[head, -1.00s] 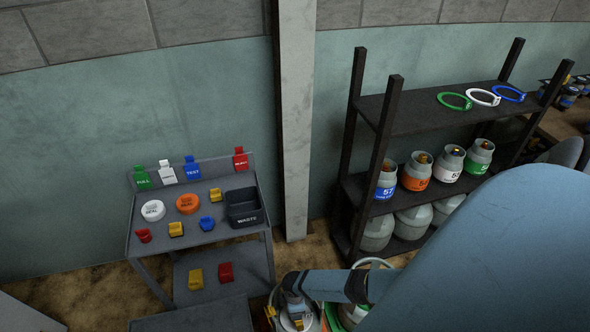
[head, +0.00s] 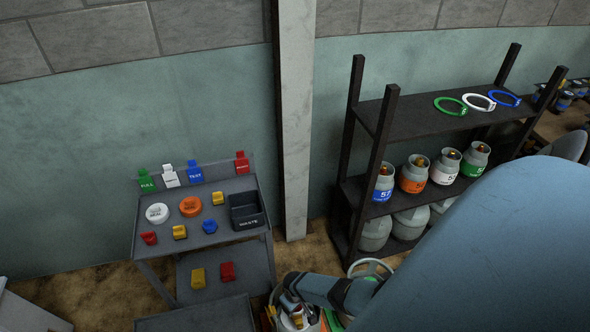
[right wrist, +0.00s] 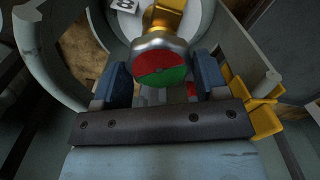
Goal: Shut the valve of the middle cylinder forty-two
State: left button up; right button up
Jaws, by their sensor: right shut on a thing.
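My right gripper (head: 292,309) is at the bottom of the head view, over a grey cylinder whose number I cannot read. In the right wrist view the two blue fingers of my right gripper (right wrist: 164,82) are shut on a rounded valve knob (right wrist: 150,48). The knob's face is half red, upper left, and half green, lower right. A brass valve body (right wrist: 166,16) shows behind the knob, with a pale collar around it. My left gripper is not in view.
A grey side table (head: 223,184) holds coloured tags, seals, small blocks and a waste bin (head: 246,214). A dark shelf (head: 415,122) carries several cylinders and three rings. A pillar (head: 296,130) stands between them. A yellow part (right wrist: 262,112) lies close right of my right gripper.

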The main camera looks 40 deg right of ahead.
jog(key=m, duration=0.2)
jog(key=shift+s+m+p, duration=0.1)
jog(key=shift+m+p, duration=0.25)
jog(key=shift+m, duration=0.05)
jog(key=m, duration=0.3)
jog(key=shift+p, duration=0.3)
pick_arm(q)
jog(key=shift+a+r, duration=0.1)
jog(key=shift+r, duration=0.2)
pick_arm(e)
jog(key=shift+m, duration=0.7)
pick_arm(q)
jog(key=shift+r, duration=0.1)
pick_arm(e)
jog(key=shift+d, duration=0.1)
jog(key=o, duration=0.9)
